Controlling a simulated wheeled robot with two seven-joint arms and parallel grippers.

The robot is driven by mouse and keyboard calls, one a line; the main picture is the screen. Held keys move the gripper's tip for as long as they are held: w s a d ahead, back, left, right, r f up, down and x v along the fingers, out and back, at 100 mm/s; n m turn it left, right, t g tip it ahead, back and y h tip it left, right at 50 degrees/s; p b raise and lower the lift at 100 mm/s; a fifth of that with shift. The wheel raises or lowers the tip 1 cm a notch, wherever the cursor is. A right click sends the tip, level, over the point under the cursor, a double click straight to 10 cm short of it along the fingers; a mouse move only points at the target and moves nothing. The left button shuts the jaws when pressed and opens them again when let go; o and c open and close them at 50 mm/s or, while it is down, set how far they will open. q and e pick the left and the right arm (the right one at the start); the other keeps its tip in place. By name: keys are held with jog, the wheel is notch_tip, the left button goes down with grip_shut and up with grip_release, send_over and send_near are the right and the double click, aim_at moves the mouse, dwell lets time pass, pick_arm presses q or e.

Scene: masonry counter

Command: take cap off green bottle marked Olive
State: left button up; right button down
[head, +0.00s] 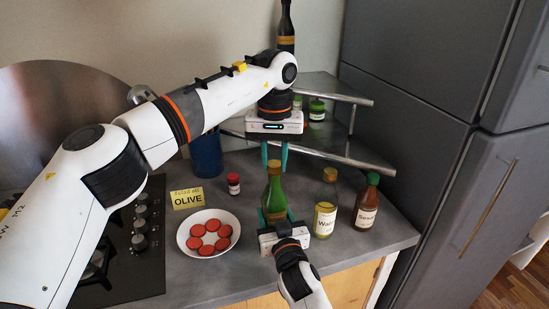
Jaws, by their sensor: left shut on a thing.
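The green bottle (275,195) stands upright near the counter's front edge. Its label side is not visible. My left gripper (274,164) points straight down over the bottle, its teal fingers shut on the small tan cap at the neck. I cannot tell whether the cap is still seated. My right gripper (276,216) comes from the front, with its fingers on either side of the bottle's lower body. Whether they press on it is unclear. A yellow card (187,198) reading OLIVE stands to the left.
A bottle of pale oil (326,205) and a dark sauce bottle (367,203) stand close on the right. A white plate (185,239) with several red slices and a small red-capped jar (234,184) are left. A metal corner shelf (340,153) is behind.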

pick_arm(q)
jog(key=n, duration=0.8)
jog(key=shift+n, duration=0.3)
jog(key=n, duration=0.6)
jog(key=shift+n, duration=0.3)
jog(key=n, duration=0.6)
jog(key=shift+r+n, duration=0.1)
jog(key=shift+n, duration=0.2)
jog(key=n, duration=1.9)
jog(key=shift+n, duration=0.3)
jog(key=n, duration=0.6)
jog(key=shift+n, duration=0.3)
jog(key=n, duration=0.6)
